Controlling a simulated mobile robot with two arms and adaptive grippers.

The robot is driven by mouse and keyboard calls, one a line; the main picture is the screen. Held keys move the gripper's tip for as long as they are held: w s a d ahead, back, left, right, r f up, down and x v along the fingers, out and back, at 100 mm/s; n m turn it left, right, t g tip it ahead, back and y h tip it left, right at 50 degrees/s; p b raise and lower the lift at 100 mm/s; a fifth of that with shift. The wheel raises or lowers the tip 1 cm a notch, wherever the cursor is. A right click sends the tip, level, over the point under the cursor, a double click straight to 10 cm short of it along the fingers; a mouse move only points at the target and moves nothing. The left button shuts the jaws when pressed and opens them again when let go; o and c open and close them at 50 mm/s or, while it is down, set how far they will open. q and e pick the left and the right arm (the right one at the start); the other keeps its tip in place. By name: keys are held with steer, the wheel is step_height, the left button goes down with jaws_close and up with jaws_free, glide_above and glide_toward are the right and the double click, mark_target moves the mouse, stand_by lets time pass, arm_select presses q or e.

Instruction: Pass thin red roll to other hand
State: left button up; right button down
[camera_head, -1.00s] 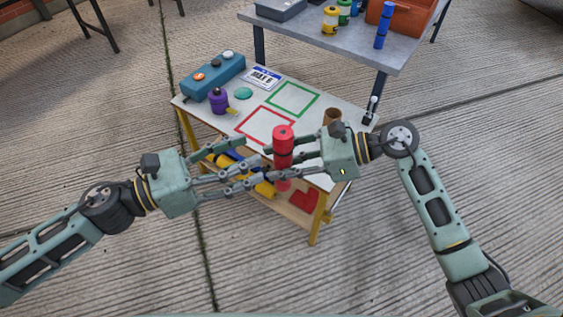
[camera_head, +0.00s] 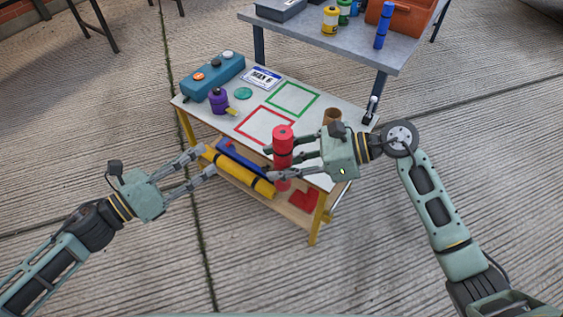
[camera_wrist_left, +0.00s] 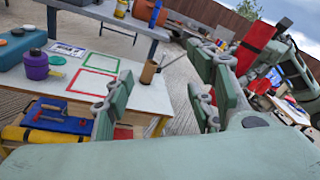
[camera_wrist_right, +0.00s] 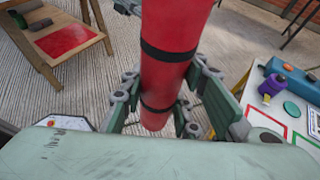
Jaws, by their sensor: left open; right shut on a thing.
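The thin red roll (camera_head: 283,139) is upright, with dark bands around it. My right gripper (camera_head: 280,162) is shut on it and holds it in front of the small table. In the right wrist view the roll (camera_wrist_right: 168,75) stands between the right fingers. My left gripper (camera_head: 205,161) is open and empty, to the left of the roll and apart from it. In the left wrist view the roll (camera_wrist_left: 257,45) shows at the upper right, beyond the open left fingers (camera_wrist_left: 160,105).
The small table (camera_head: 224,116) carries a teal box (camera_head: 213,78), a purple canister (camera_head: 218,99), a brown cup (camera_head: 332,116) and red and green outlined squares. A yellow roll (camera_head: 240,173) lies on its lower shelf. A grey table (camera_head: 330,40) stands behind.

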arm_select(q)
steer(key=a+f+n+y, duration=0.35)
steer(key=f+n, duration=0.25)
steer(key=f, duration=0.2)
steer(key=a+f+n+y, duration=0.3)
steer(key=a+f+n, duration=0.2)
steer(key=f, duration=0.3)
steer(key=a+f+n+y, duration=0.3)
steer(key=a+f+n, duration=0.25)
steer(key=f, duration=0.35)
steer(key=s+a+f+n+g+y, duration=0.1)
steer(key=s+f+n, duration=0.2)
steer(key=f, duration=0.3)
steer(key=s+f+n+g+y, duration=0.1)
steer(key=s+f+n, duration=0.3)
steer(key=f, duration=0.1)
steer(key=s+d+f+n+g, duration=0.2)
steer(key=s+f+n+g, duration=0.15)
steer(key=s+f, duration=0.45)
steer(key=s+d+f+n+g, duration=0.2)
steer(key=s+f+n, duration=0.2)
steer(key=s+f, duration=0.35)
steer(key=s+d+f+n+g, duration=0.2)
steer(key=s+d+f+n, duration=0.1)
steer(key=s, duration=0.5)
steer(key=s+d+f+n+g, duration=0.2)
steer(key=s+d, duration=0.3)
steer(key=s, duration=0.4)
steer(key=shift+f+n, duration=0.4)
steer(key=shift+f, duration=0.1)
